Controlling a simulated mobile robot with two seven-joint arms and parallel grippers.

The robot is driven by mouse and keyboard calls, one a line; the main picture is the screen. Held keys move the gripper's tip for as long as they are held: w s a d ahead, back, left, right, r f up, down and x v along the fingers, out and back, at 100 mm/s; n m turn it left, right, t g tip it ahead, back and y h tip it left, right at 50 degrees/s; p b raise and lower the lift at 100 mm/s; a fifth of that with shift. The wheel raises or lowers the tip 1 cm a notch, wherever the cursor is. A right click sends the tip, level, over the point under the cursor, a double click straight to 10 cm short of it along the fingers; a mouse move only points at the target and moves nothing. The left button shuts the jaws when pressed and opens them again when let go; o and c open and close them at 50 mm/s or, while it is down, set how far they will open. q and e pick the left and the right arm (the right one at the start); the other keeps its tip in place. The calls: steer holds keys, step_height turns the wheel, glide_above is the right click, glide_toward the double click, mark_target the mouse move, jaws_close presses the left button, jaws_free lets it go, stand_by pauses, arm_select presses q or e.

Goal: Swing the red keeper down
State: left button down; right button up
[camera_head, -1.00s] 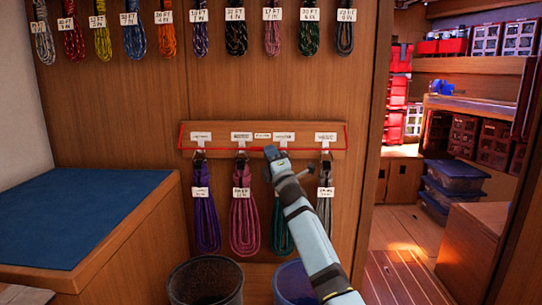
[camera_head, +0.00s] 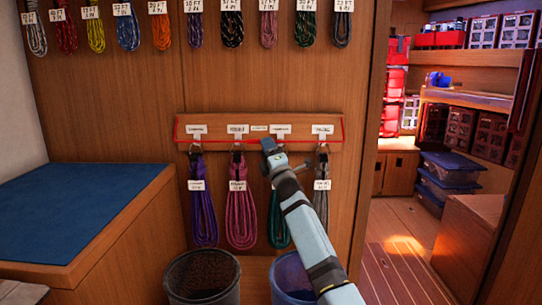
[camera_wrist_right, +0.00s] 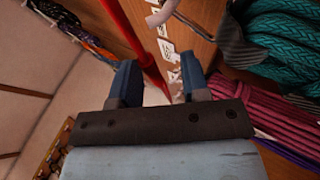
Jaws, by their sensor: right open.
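The red keeper (camera_head: 215,142) is a thin red bar running along the lower front of a wooden hook board (camera_head: 190,122), with short arms up at both ends. Purple (camera_head: 204,215), magenta (camera_head: 240,215), teal (camera_head: 277,225) and grey coiled lines hang below from hooks. My right gripper (camera_head: 267,146) is at the middle of the board, hiding part of the bar. In the right wrist view the gripper (camera_wrist_right: 158,76) is open, and the red keeper (camera_wrist_right: 143,55) passes in the space between its fingertips. I cannot tell whether they touch. My left gripper is not in view.
Two bins, one dark (camera_head: 202,280) and one blue (camera_head: 292,282), stand below the lines. A blue-topped counter (camera_head: 70,215) is at the left. More coils hang along the top of the wall. A doorway with shelves opens at the right.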

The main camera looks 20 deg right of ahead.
arm_select(q)
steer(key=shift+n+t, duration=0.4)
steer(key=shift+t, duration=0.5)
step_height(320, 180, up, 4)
steer(key=p, duration=0.3)
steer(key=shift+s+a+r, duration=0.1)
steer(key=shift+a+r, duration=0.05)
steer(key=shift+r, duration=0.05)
arm_select(e)
steer(key=v, duration=1.3)
steer(key=shift+s, duration=0.35)
steer(key=shift+f, duration=0.1)
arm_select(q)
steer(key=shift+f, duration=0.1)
arm_select(e)
steer(key=shift+f, duration=0.1)
